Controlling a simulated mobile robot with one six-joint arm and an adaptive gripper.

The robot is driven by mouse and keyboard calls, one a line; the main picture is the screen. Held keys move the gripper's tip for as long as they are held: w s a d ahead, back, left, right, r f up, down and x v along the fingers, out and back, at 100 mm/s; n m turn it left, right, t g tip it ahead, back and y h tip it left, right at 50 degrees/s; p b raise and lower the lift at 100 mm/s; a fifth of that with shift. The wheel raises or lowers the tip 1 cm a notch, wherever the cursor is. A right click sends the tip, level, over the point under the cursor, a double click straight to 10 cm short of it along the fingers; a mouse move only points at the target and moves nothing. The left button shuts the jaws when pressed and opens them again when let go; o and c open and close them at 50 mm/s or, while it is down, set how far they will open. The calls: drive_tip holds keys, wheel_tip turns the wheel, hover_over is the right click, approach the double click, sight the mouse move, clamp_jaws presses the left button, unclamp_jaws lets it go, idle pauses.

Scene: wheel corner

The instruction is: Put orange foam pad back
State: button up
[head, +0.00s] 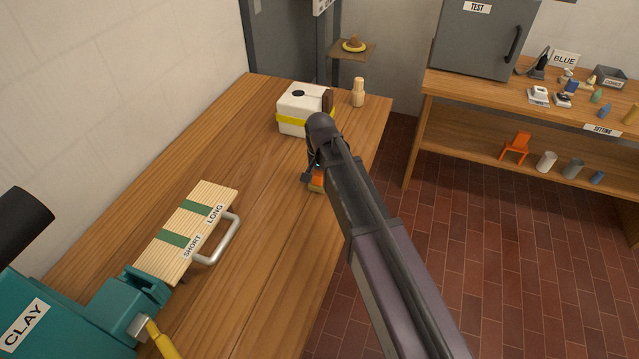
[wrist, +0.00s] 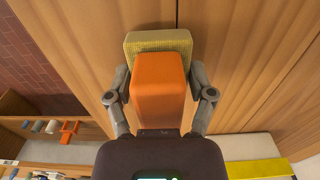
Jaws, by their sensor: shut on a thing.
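The orange foam pad (wrist: 158,88) is an orange block with a yellowish textured layer (wrist: 158,41) at its far end in the wrist view. My gripper (wrist: 160,85) is shut on it, with one finger on each side. In the head view the pad (head: 318,182) shows only as a small orange and yellow patch beneath my gripper (head: 312,176), near the right edge of the wooden workbench (head: 270,215). My arm hides most of it there. I cannot tell whether the pad touches the bench top.
A white box with a yellow band (head: 292,115) and a wooden peg-like figure (head: 358,92) stand just beyond my gripper. A slatted board marked SHORT and LONG (head: 190,228), with a metal handle, lies nearer. A teal CLAY machine (head: 60,315) is at lower left. The bench middle is clear.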

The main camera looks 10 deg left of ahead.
drive_tip(key=shift+f, duration=0.15)
drive_tip(key=shift+f+b, duration=0.3)
drive_tip(key=shift+b, duration=0.05)
drive_tip(key=o, duration=1.3)
drive_tip(key=shift+r, duration=0.15)
wheel_tip(320, 180, up, 14)
drive_tip(key=p, duration=1.4)
drive_tip(key=shift+s, duration=0.1)
drive_tip(key=shift+d, duration=0.1)
drive_tip(key=shift+n, duration=0.8)
drive_tip(key=s+d, duration=0.3)
drive_tip(key=d, duration=0.7)
drive_tip(key=s+d, duration=0.4)
drive_tip(key=d, duration=0.6)
drive_tip(key=s+d, duration=0.3)
drive_tip(key=d, duration=0.8)
drive_tip(key=shift+s, duration=0.35)
